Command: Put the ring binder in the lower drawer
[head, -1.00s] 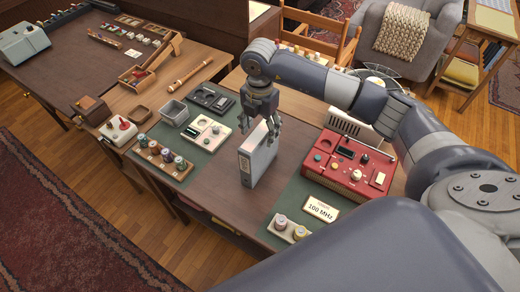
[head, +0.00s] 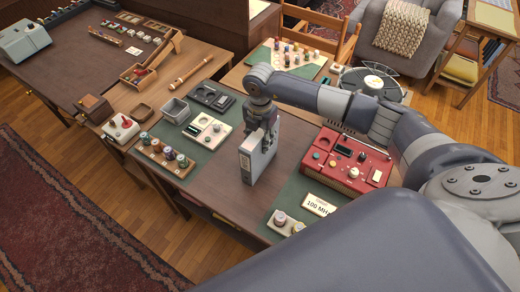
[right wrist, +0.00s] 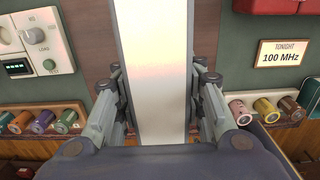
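The grey ring binder (head: 262,162) stands upright on the brown desk, between two green mats. My right gripper (head: 262,128) is over it from above, with a finger on either side of its upper part. In the right wrist view the pale binder (right wrist: 158,70) fills the gap between the fingers, close to both. I cannot tell whether they press on it. My left gripper is not in view.
A red radio-like unit (head: 352,160) and a "100 MHz" sign (head: 319,205) stand to the right of the binder. A white panel (head: 206,131), a grey bin (head: 174,111) and a rack of spools (head: 164,155) stand to the left. Bare desk lies in front of the binder.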

